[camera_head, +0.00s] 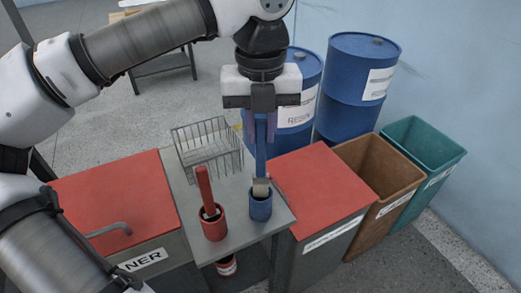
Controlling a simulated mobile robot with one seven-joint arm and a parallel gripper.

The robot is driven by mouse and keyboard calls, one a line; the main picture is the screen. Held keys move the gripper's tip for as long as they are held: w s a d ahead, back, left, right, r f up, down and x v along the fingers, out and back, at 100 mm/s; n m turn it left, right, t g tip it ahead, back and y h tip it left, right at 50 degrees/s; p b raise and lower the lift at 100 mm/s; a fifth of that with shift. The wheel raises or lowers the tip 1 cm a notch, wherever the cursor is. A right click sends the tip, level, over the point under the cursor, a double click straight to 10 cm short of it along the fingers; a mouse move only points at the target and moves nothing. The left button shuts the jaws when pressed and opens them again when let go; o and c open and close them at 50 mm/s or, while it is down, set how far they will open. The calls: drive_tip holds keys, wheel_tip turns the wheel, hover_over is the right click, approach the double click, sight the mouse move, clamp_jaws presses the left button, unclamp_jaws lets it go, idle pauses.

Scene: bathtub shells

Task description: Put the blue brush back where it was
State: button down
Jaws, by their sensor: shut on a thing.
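The blue brush (260,145) is held upright, handle up and pale head down. My gripper (262,125) is shut on the upper part of its handle and hides the top of it. The brush head (261,187) is at the mouth of a blue cup (260,207) on the small grey table (232,245). Its lower end seems to be inside the rim or just over it; I cannot tell which. A red brush (205,188) stands in a red cup (214,228) to the left.
A wire basket (207,146) stands behind the cups. Red-topped bins (108,205) (318,187) flank the table on both sides. Blue barrels (357,85), a brown bin (380,180) and a green bin (424,145) stand at the right.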

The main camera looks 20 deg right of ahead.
hover_over(260, 175)
drive_tip(key=shift+w+d+f, duration=0.1)
drive_tip(key=shift+w+f, duration=0.1)
drive_tip(key=shift+f, duration=1.25)
drive_tip(key=shift+w+d+f, duration=0.1)
drive_tip(key=shift+w+f, duration=0.1)
drive_tip(key=shift+f, duration=1.2)
drive_tip(key=shift+f, duration=0.25)
drive_tip(key=c, duration=1.3)
unclamp_jaws()
drive_tip(key=shift+r, duration=0.1)
drive_tip(key=shift+c, duration=0.2)
drive_tip(key=shift+r, duration=0.15)
wheel_tip(260, 175, up, 12)
drive_tip(key=shift+r, duration=0.1)
